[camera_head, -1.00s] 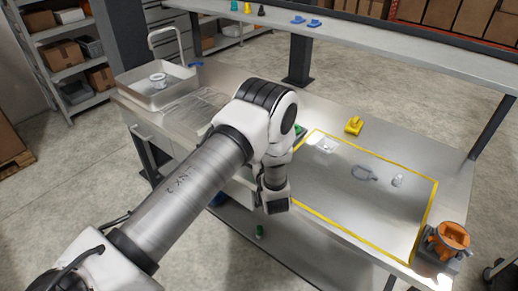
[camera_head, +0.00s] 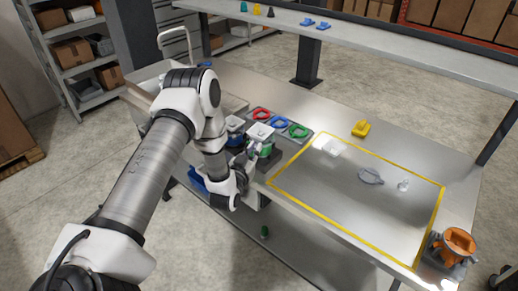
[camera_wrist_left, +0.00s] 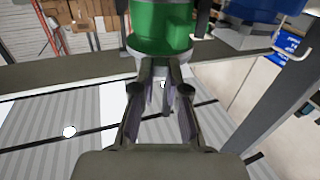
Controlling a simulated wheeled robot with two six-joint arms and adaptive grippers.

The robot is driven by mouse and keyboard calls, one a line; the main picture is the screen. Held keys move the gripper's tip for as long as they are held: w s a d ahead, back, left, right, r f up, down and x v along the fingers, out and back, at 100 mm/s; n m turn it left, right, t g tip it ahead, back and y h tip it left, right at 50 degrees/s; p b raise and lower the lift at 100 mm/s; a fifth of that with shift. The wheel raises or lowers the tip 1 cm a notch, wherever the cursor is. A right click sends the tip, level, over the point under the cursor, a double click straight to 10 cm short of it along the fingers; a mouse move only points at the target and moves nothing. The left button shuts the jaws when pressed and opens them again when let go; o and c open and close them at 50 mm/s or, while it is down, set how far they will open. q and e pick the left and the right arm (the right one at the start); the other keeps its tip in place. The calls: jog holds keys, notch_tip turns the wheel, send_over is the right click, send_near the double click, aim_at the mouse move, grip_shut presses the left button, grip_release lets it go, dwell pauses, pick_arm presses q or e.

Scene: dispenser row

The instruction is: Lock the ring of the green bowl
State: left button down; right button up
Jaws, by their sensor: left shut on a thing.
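The green bowl (camera_head: 266,151) is at the near edge of the table, under a white square top, in the head view. In the left wrist view the green bowl (camera_wrist_left: 160,28) stands upright close ahead, with a grey ring (camera_wrist_left: 160,50) around its lower end. My left gripper (camera_wrist_left: 164,72) is at the near side of this ring, its fingers shut on a small light part just below or at the ring. The exact contact is partly hidden by the fingers. In the head view my left gripper (camera_head: 246,164) is just left of the green bowl. My right gripper is out of view.
A blue bowl (camera_wrist_left: 265,10) stands right beside the green one in the wrist view. Red (camera_head: 262,113), blue (camera_head: 280,122) and green (camera_head: 299,131) ring-shaped pieces lie behind the row. A yellow-taped area (camera_head: 330,205) on the right is mostly free. An orange device (camera_head: 458,244) stands at the right corner.

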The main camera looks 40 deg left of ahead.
pick_arm(q)
jog(key=shift+s+a+m+t+h+p, duration=0.1)
jog(key=shift+a+m+t+h+p, duration=0.15)
jog(key=shift+m+h, duration=0.4)
jog(key=shift+a+m+t+h+p, duration=0.1)
jog(key=shift+a+m+h, duration=0.25)
jog(key=shift+h, duration=0.6)
jog(key=c, duration=1.4)
grip_release()
jog(key=shift+c, duration=0.2)
jog(key=s, duration=1.1)
jog(key=shift+s+d, duration=0.35)
jog(key=shift+s, duration=0.05)
jog(key=shift+f, duration=0.1)
